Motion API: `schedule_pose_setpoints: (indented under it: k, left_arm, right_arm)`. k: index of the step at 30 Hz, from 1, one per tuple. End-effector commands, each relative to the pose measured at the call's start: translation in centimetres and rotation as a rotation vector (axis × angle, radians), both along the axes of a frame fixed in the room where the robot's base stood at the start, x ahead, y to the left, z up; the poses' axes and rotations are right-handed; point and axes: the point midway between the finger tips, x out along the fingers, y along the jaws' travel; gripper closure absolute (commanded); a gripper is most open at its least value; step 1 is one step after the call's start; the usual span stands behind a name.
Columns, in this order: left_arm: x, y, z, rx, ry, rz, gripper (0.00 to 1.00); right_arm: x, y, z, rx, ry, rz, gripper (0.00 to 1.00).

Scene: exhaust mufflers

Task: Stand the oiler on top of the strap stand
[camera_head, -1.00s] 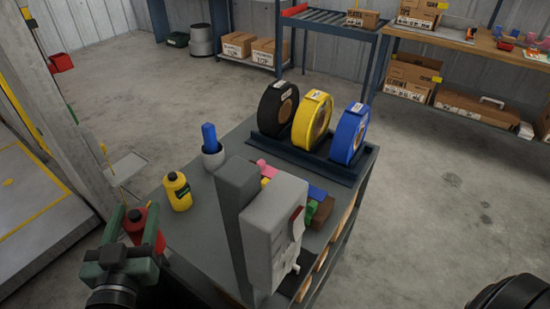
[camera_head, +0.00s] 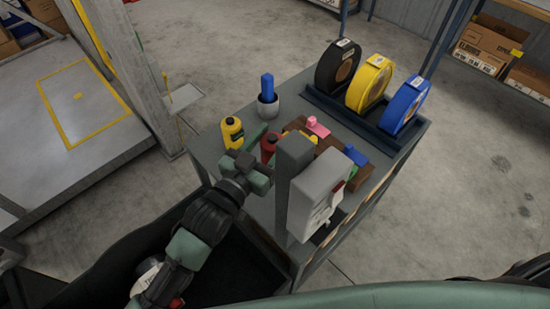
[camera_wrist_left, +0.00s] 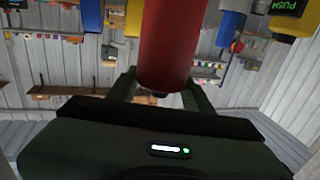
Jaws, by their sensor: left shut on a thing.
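The red oiler (camera_head: 268,147) is in my left gripper (camera_head: 258,168), shut on it over the cart top, right of the yellow bottle. The dark blue rack (camera_head: 335,116), which seems to be the strap stand, is at the cart's far right end, apart from the gripper. It holds black, yellow and blue rolls upright. My right gripper is not in view.
A grey boxy device with a post (camera_head: 318,190) stands on the cart (camera_head: 228,171) right of my left gripper. A yellow bottle (camera_head: 232,133), a pot with a blue item (camera_head: 267,103) and a brown holder with coloured pieces (camera_head: 331,147) crowd the top.

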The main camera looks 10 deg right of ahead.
Motion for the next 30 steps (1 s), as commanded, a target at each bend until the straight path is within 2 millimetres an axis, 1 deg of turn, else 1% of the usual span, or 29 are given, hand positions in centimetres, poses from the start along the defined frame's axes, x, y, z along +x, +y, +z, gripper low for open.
schedule_pose_setpoints:
  k: [1,3,10,16,19,26,30]
  left_arm:
    - [0.0,0.0,-1.4,0.001,0.003,0.0,1.0]
    - [0.0,0.0,-2.6,0.0,0.0,0.0,1.0]
    - [0.0,0.0,-4.6,-0.001,-0.002,0.0,1.0]
    - [0.0,0.0,-7.7,0.001,-0.001,0.0,1.0]
    - [0.0,0.0,-8.3,-0.001,-0.002,0.0,1.0]
    - [0.0,0.0,-8.3,-0.001,-0.003,0.0,1.0]
    - [0.0,0.0,-8.7,-0.001,-0.003,0.0,1.0]
  right_arm:
    - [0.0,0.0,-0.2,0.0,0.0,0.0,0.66]
    - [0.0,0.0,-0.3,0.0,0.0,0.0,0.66]
    - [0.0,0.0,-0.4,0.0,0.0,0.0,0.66]
    - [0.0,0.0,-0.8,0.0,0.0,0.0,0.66]
    - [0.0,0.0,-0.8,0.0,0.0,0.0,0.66]
    - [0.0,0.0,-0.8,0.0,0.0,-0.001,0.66]
    - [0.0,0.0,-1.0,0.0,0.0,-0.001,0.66]
